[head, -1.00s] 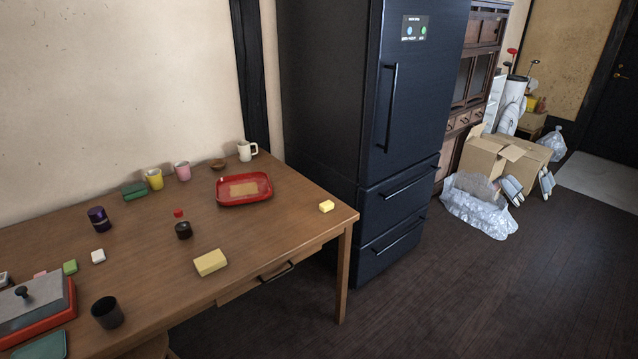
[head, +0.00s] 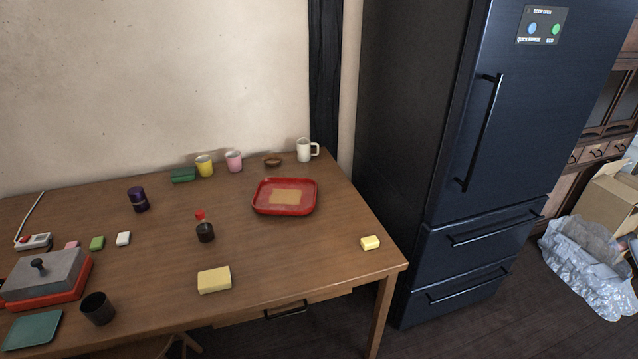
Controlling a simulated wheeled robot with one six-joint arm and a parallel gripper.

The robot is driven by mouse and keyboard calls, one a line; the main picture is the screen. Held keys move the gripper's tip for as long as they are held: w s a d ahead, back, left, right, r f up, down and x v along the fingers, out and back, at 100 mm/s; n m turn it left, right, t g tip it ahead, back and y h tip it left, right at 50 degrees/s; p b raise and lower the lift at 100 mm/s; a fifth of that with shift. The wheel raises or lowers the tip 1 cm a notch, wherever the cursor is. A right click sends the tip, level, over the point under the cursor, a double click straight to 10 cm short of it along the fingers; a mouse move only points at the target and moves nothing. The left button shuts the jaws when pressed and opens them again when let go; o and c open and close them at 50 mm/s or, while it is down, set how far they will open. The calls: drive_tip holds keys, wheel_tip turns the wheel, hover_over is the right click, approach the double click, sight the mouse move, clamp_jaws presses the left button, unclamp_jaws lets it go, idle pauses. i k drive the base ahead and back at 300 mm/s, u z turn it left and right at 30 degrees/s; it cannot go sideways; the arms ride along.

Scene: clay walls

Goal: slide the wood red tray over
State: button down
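The red tray (head: 262,207) lies flat on the wooden table (head: 165,262), toward its back right. It has a raised red rim and a tan, wood-coloured rectangle in the middle of its floor. Nothing stands on it that I can make out. My gripper is not in view.
A soy sauce bottle (head: 205,230) stands left of the tray. A white mug (head: 305,150), brown bowl (head: 272,162) and pink cup (head: 234,161) stand behind it. Yellow blocks (head: 214,280) (head: 370,242) lie nearer the front edge. A dark fridge (head: 470,170) stands right of the table.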

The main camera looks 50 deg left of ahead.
sight(272, 195)
drive_tip(key=u, duration=0.45)
drive_tip(key=i, duration=1)
drive_tip(key=u, duration=1.25)
drive_tip(key=i, duration=0.6)
drive_tip(key=u, duration=0.5)
